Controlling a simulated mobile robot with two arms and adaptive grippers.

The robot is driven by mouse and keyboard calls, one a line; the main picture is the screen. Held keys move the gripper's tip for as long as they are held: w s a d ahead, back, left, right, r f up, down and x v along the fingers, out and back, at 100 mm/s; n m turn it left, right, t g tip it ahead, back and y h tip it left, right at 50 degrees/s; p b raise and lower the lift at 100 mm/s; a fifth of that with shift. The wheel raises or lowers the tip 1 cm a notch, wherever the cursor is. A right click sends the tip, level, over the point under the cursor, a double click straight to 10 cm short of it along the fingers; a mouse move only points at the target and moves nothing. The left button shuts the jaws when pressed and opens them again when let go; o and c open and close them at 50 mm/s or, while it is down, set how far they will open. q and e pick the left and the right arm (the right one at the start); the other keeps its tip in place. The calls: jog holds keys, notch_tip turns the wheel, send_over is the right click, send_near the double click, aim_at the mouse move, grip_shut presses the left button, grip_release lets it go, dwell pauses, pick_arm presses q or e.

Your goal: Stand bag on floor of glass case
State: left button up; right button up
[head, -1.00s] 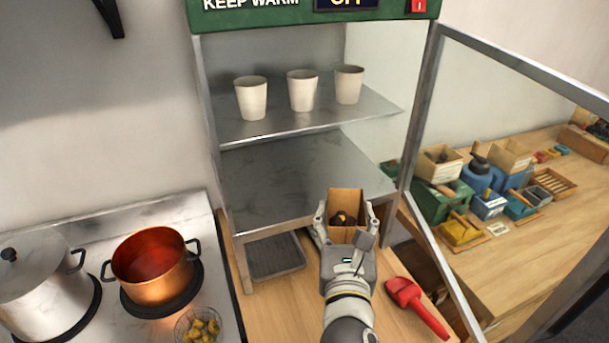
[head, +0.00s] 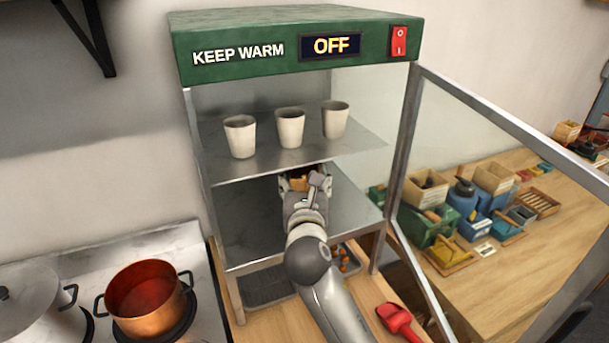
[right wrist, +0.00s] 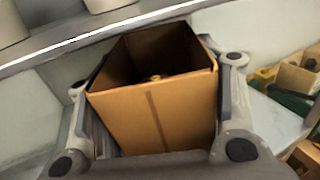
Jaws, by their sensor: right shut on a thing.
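The glass case (head: 392,150) has a green top, an open glass door at the right, a middle shelf and a metal floor (head: 345,218). My right gripper (head: 304,180) reaches inside it, below the middle shelf and above the floor. It is shut on the brown paper bag (right wrist: 155,110), with a finger on each side. The bag is open at the top, roughly upright, with dark contents partly visible inside. In the head view the bag (head: 299,183) is mostly hidden by the gripper and shelf edge. I cannot tell whether its bottom touches the floor. My left gripper is not in view.
Three pale cups (head: 290,128) stand on the middle shelf (head: 350,145) above my gripper. A copper pot (head: 150,300) is on the stove at the left. A red scoop (head: 398,320) lies on the counter. Boxes and bins (head: 480,205) fill the right table.

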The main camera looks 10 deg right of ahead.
aim_at(305, 168)
jog(key=w, duration=0.2)
jog(key=shift+w+d+r, duration=0.15)
jog(key=shift+w+d, duration=0.1)
jog(key=shift+w, duration=0.1)
jog(key=shift+w+d+p, duration=0.15)
jog(key=shift+w+p, duration=0.15)
jog(key=shift+w, duration=0.55)
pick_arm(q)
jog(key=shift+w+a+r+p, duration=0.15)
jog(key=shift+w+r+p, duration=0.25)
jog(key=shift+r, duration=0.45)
pick_arm(e)
jog(key=shift+f, duration=1.85)
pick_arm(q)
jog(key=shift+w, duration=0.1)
pick_arm(e)
jog(key=shift+f, duration=0.1)
jog(key=o, duration=1.7)
jog(key=shift+f, duration=0.1)
